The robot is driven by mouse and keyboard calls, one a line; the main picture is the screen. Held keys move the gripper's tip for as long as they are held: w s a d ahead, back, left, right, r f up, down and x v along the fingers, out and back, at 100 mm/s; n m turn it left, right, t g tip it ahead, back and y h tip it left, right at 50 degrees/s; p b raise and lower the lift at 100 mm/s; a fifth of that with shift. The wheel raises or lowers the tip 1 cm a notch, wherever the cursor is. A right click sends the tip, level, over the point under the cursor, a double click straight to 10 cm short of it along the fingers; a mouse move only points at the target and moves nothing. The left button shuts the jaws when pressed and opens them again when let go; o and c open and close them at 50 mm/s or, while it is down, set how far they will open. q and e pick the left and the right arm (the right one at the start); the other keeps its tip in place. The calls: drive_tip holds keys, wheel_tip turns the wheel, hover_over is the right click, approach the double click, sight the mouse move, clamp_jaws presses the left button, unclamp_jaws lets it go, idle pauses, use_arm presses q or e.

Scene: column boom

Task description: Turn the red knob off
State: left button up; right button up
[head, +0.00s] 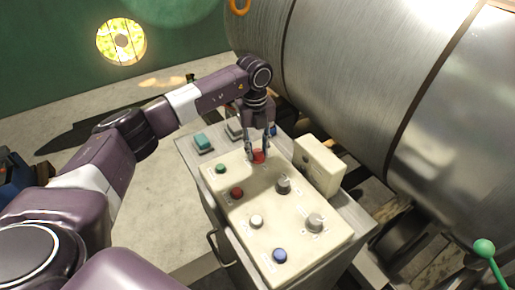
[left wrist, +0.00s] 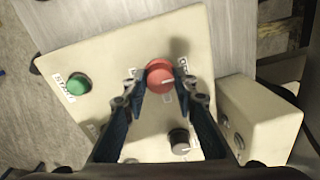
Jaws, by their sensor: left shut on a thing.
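The red knob (head: 258,156) sits on the cream control panel (head: 236,208). Labels beside the knob are partly covered and hard to read. My right gripper is in neither view.
Near the knob are a green button (head: 220,169), a red button (head: 237,193), a grey knob (head: 283,186) and another grey knob (head: 315,222). White (head: 256,221) and blue (head: 279,255) buttons sit nearer. A cream box (head: 319,165) stands right. A large metal tank (head: 350,75) rises behind.

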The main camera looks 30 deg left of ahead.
sight(256, 151)
use_arm(q)
drive_tip(key=shift+r, duration=0.1)
idle(0.5)
drive_tip(key=o, duration=1.2)
drive_tip(key=shift+c, duration=0.2)
wheel_tip(256, 151, up, 12)
drive_tip(key=shift+s+a, duration=0.15)
